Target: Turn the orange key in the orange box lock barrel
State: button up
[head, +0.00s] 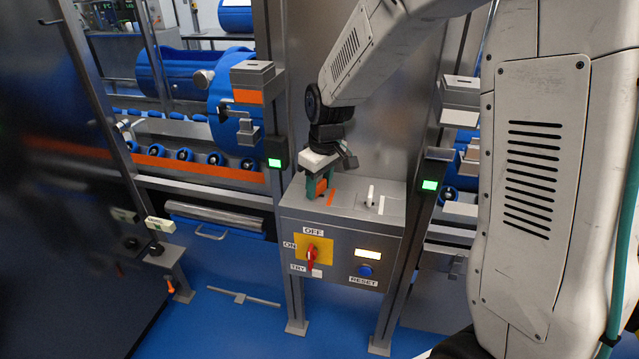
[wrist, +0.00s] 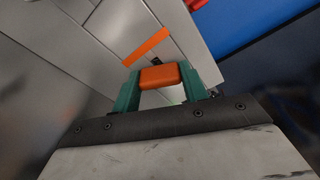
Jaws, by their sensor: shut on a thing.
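My gripper (head: 318,187) points down over the left part of the grey control box's (head: 391,250) top. Its teal fingers are shut on the orange key (head: 321,184). In the wrist view the key's orange head (wrist: 160,77) sits between the two fingers (wrist: 158,88). An orange stripe (head: 331,198) marks the box top beside the key; it also shows in the wrist view (wrist: 146,47). The lock barrel is hidden under the key and fingers, so I cannot tell how deep the key sits or how far it is turned.
A white key (head: 371,194) stands upright on the right of the box top, beside a white stripe (head: 377,215). The box front carries a red switch (head: 311,255) on a yellow plate and a blue reset button (head: 365,270). Metal posts with green lamps (head: 275,162) flank the box.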

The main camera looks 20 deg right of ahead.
dwell(0.3)
jog(key=n, duration=0.4)
jog(key=shift+n+y, duration=0.3)
jog(key=n, duration=0.3)
jog(key=shift+g, duration=0.3)
